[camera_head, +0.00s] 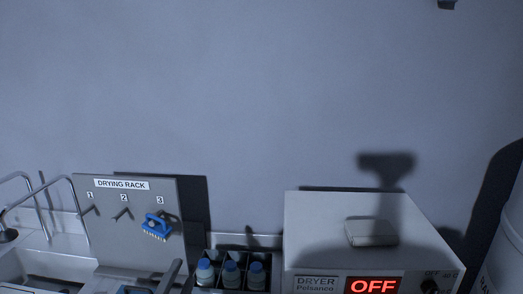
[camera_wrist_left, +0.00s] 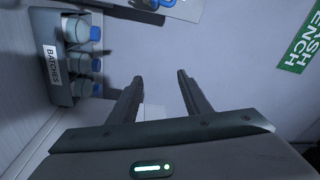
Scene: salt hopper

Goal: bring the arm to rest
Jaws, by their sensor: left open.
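My left gripper (camera_wrist_left: 159,76) is open in the left wrist view, its two dark fingers spread with nothing gripped between them. My right gripper is in neither view.
A dryer (camera_head: 325,225) reads OFF. A sink (camera_head: 30,262) is at left.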

